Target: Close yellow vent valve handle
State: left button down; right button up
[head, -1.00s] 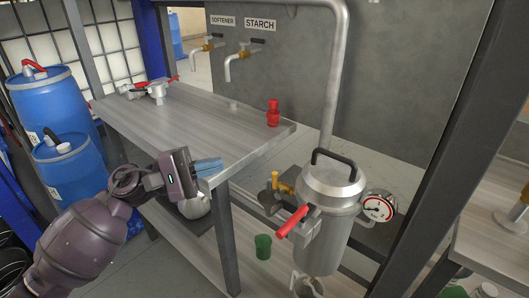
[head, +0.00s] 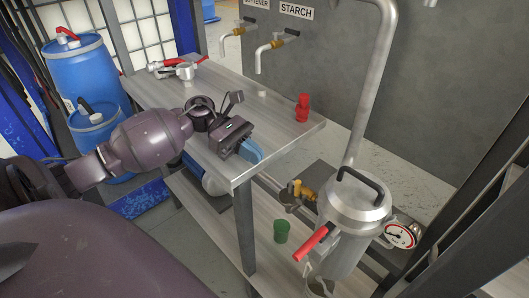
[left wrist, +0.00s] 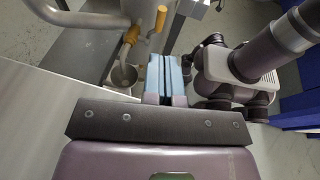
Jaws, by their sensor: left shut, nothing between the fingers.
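The yellow vent valve handle (head: 297,187) is a small upright grip on a brass valve at the left side of the steel pot (head: 345,215). It also shows in the left wrist view (left wrist: 160,18), beyond and slightly left of the fingertips. My left gripper (head: 250,151) has blue fingers, shut and empty, over the near right corner of the steel table. It is to the left of and above the handle, apart from it. In the left wrist view the blue fingers (left wrist: 165,75) lie together. My right gripper is not in view.
The steel table (head: 225,165) has a leg and front corner between my left arm and the pot. A red handle (head: 314,242) sticks out from the pot's front. A pressure gauge (head: 401,235) is at its right. A green cup (head: 281,231) stands on the lower shelf.

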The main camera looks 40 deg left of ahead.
aim_at(299, 192)
pick_arm(q)
jog(key=x, duration=0.8)
jog(key=shift+d, duration=0.3)
jog(key=shift+s+d+r, duration=0.1)
jog(key=shift+d, duration=0.45)
jog(key=shift+r, duration=0.1)
